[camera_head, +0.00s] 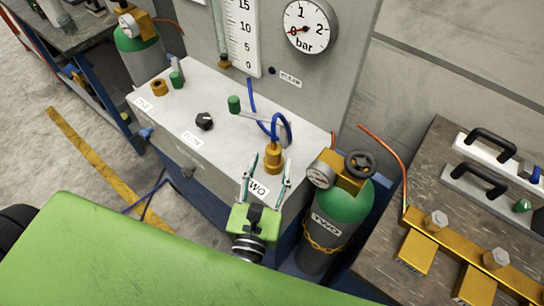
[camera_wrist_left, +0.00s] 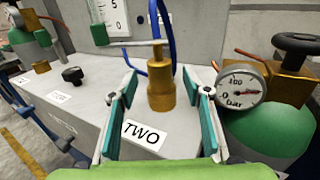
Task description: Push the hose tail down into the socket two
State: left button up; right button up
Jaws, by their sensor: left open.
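A brass fitting (camera_head: 274,158) stands upright on the grey bench top behind the TWO label (camera_head: 258,187). In the left wrist view it has a narrower upper piece (camera_wrist_left: 160,72) over a wider lower piece (camera_wrist_left: 161,101). I cannot tell how deep the upper piece sits. A blue hose (camera_head: 287,125) loops above the fitting and comes down to its top. My left gripper (camera_head: 269,166) is open, with its teal-padded fingers reaching toward the fitting, one on each side and apart from it. My right gripper is out of view.
A grey bar with a green knob (camera_head: 234,103) reaches across close to the fitting. A black knob (camera_head: 204,121) and another brass socket (camera_head: 159,87) lie left. A green cylinder (camera_head: 323,222) with a gauge stands close on the right.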

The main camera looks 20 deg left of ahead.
pick_arm(q)
jog(key=s+d, duration=0.1)
jog(key=s, duration=0.8)
jog(key=shift+s, duration=0.15)
